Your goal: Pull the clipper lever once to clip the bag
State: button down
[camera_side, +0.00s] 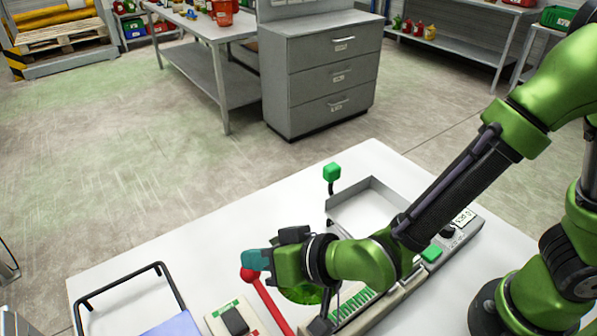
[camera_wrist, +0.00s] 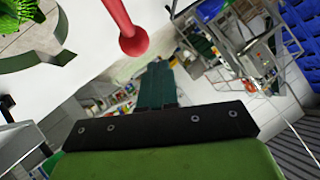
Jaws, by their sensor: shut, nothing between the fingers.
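The red lever (camera_side: 270,303) rises from the table at the front, with a round red knob at its upper end. In the wrist view the lever (camera_wrist: 118,14) comes down from the top edge, its knob just beyond and left of my fingertips. My gripper (camera_side: 255,261) has teal fingers that are shut with nothing between them. In the side view they overlap the top of the knob; I cannot tell whether they touch it. The fingers also show in the wrist view (camera_wrist: 160,80). Green netting (camera_side: 302,294) is partly hidden below my wrist. The clipper's body is mostly hidden or cut off.
A black tubular frame (camera_side: 125,283) stands front left. The white table's left middle (camera_side: 190,250) is clear.

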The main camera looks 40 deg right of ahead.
jog(key=r, duration=0.2)
jog(key=s+r, duration=0.1)
jog(key=r, duration=0.1)
jog(key=shift+s+r, duration=0.2)
jog(key=shift+r, duration=0.2)
dwell(0.5)
jog(key=s+f+g, duration=0.1)
jog(key=s+a+f+g, duration=0.1)
jog(key=shift+s+n+y, duration=0.3)
jog(key=shift+n+y, duration=0.1)
jog(key=s+d+r+m+h, duration=0.1)
jog(key=d+r, duration=0.2)
jog(key=d, duration=0.7)
jog(key=s+d+r+m+h, duration=0.1)
jog(key=s+d+r+h, duration=0.1)
jog(key=d, duration=0.8)
jog(key=s+d+r+m+g+h, duration=0.1)
jog(key=d+r, duration=0.3)
jog(key=d, duration=0.6)
jog(key=shift+s+d+r+m+h, duration=0.2)
jog(key=shift+d+r+m+h, duration=0.1)
jog(key=shift+r+m, duration=0.1)
